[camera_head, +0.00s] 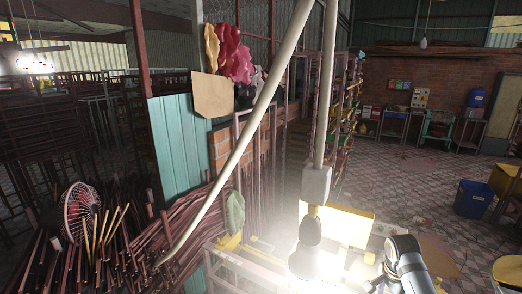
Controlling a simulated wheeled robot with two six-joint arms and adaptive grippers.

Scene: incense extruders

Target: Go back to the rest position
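Neither gripper shows in the head view. A grey and black jointed piece (407,262) at the bottom edge, right of centre, looks like a link of one of my arms; its gripper end is out of view or lost in the glare. I cannot tell whether any gripper holds something.
A glowing lamp with a dark socket (310,232) hangs close in front from a pale pole (325,90). Another pole slants left. A blue bin (473,198) stands right. Tiled floor (400,178) is open beyond.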

